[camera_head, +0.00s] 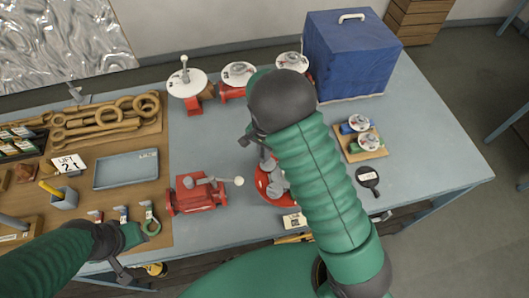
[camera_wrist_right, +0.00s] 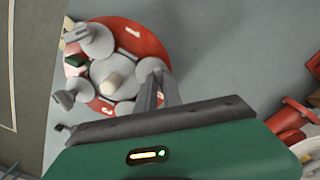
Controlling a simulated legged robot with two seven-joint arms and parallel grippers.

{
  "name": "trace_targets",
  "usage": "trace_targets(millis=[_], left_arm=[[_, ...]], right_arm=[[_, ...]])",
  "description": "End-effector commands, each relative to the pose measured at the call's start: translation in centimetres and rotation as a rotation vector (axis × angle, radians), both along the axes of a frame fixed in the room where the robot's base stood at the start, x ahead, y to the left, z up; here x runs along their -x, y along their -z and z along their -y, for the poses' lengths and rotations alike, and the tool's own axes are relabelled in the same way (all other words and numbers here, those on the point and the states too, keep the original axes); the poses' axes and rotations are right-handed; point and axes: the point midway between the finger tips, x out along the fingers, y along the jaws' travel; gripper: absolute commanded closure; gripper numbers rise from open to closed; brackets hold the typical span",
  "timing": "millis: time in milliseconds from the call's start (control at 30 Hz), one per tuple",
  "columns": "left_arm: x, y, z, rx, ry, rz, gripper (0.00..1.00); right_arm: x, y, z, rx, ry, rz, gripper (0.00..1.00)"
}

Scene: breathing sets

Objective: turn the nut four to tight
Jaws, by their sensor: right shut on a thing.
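A red round flange (camera_head: 264,184) with grey nuts stands on the table, partly hidden by my right arm. In the right wrist view the flange (camera_wrist_right: 148,45) shows a white 1 and a white 3 on its rim, with grey round-topped nuts around a pale centre. My right gripper (camera_wrist_right: 158,82) is shut on a grey nut (camera_wrist_right: 151,68) at the flange's right side. That nut's number is hidden. In the head view, my right arm covers its fingers. My left gripper (camera_head: 133,238) is over the front left of the table, and its jaw opening is unclear.
A red vise (camera_head: 197,194) stands left of the flange. A blue tray (camera_head: 126,171) and a wrench rack (camera_head: 105,120) are farther left. Red valves line the back beside a blue box (camera_head: 349,55). A small board (camera_head: 360,146) lies right. The right table end is clear.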

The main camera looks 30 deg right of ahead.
Motion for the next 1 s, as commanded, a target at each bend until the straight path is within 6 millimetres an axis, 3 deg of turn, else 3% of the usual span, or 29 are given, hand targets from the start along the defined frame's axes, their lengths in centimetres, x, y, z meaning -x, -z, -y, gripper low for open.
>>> trace_targets(millis=[233, 267, 400, 767, 867, 1000], left_arm=[[0.0, 0.1, 0.0, 0.000, 0.000, 0.000, 0.64], [0.0, 0.1, 0.0, 0.000, 0.000, 0.000, 0.64], [0.0, 0.0, 0.0, 0.000, 0.000, 0.000, 0.64], [0.0, 0.2, 0.0, 0.000, 0.000, 0.000, 0.64], [0.0, 0.7, 0.0, 0.000, 0.000, 0.000, 0.64], [0.0, 1.8, 0.0, 0.000, 0.000, 0.000, 0.64]], right_arm=[[0.1, 0.2, -0.1, -0.002, 0.001, -0.002, 1.00], [0.1, 0.2, -0.1, -0.002, 0.001, -0.002, 0.85], [0.1, 0.1, -0.1, -0.001, 0.000, -0.002, 0.67], [0.1, -0.4, 0.0, 0.000, -0.001, 0.002, 0.67], [-0.1, -1.9, -0.1, 0.000, -0.002, 0.006, 0.67], [-0.1, -5.6, -0.1, 0.000, -0.003, 0.008, 0.67]])
